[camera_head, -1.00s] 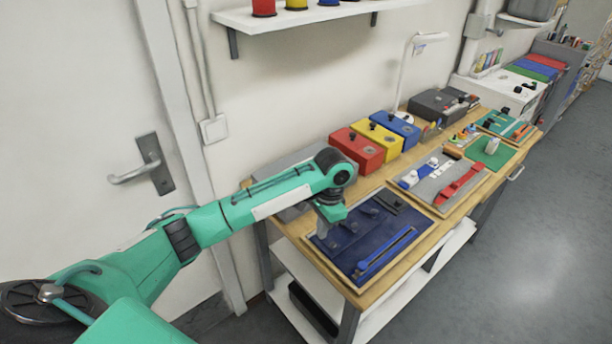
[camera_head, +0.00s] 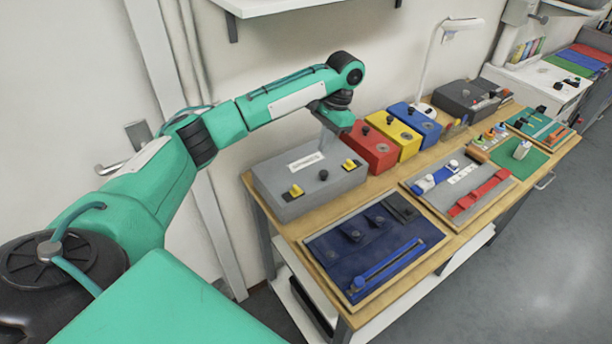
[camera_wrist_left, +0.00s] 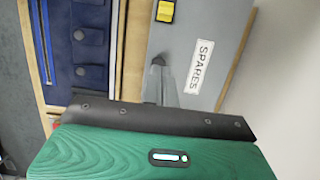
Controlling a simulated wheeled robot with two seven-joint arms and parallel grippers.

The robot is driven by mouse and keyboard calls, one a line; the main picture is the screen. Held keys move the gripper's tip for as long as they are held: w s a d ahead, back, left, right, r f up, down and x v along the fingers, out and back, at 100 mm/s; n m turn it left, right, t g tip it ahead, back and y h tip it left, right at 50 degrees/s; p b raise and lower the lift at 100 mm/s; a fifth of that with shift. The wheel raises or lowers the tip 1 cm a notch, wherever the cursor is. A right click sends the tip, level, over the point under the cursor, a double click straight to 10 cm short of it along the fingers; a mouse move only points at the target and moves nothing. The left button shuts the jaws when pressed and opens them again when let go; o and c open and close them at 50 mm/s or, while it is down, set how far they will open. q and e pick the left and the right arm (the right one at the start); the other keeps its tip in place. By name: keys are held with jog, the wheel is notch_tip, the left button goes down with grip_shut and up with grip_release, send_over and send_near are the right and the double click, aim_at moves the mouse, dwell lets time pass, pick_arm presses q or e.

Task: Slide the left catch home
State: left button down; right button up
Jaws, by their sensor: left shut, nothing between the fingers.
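A grey box (camera_head: 315,188) stands at the left end of the workbench, with a white label that reads SPARES in the left wrist view (camera_wrist_left: 200,67). The left catch also shows at the top of the left wrist view (camera_wrist_left: 166,11). My left gripper (camera_head: 327,143) is shut and empty, pointing down above the box, to the right of the left catch and apart from it. My right gripper is out of view.
A tray with dark blue cloth (camera_head: 330,258) lies in front of the box. Red (camera_head: 368,150), yellow (camera_head: 395,131) and blue (camera_head: 417,120) boxes stand close to its right. A lamp (camera_head: 430,70) rises behind them, and the wall is close behind.

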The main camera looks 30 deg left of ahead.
aim_at(301, 190)
pick_arm(q)
jog(key=p+x, duration=0.1)
jog(key=x, duration=0.3)
jog(key=shift+a+f, duration=0.1)
jog(key=shift+f, duration=0.3)
jog(key=p+x, duration=0.1)
jog(key=x, duration=0.4)
jog(key=shift+s+f, duration=0.1)
jog(key=shift+f, duration=0.1)
jog(key=s+p, duration=0.1)
jog(key=s+a+p, duration=0.1)
jog(key=s, duration=0.1)
jog(key=shift+a+r, duration=0.1)
jog(key=shift+a, duration=0.05)
jog(key=shift+s+a, duration=0.1)
jog(key=shift+s, duration=0.25)
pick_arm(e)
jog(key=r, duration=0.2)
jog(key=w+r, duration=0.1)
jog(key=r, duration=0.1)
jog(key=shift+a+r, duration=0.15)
